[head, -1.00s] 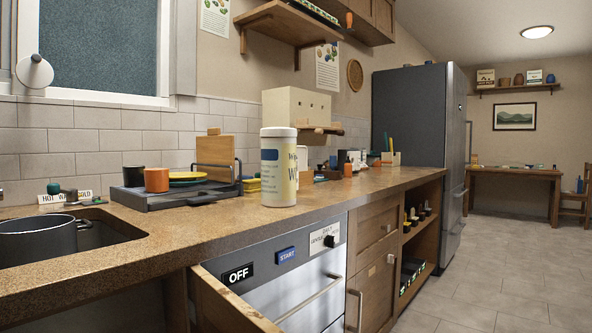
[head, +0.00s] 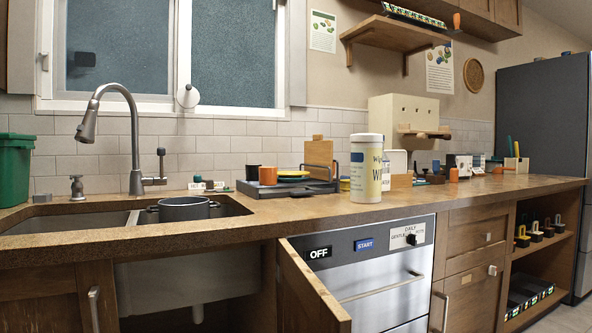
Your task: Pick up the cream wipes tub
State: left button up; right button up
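The cream wipes tub (head: 366,170) stands upright on the brown countertop (head: 415,194), near its front edge above the dishwasher. It is a tall cylinder with a white lid, a blue patch and partly readable lettering on its label. Nothing touches it from the front. Neither of my grippers shows in the head view.
A dish rack (head: 327,186) with cups and plates stands left of the tub. A dark pot (head: 184,209) sits at the sink, with a tall faucet (head: 93,120) behind. A cabinet door (head: 308,290) hangs open beside the dishwasher (head: 372,268). Counter right of the tub's front is clear.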

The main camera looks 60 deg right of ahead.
aim_at(365, 175)
jog(key=u, duration=0.7)
jog(key=i, duration=0.7)
jog(key=z, duration=1.8)
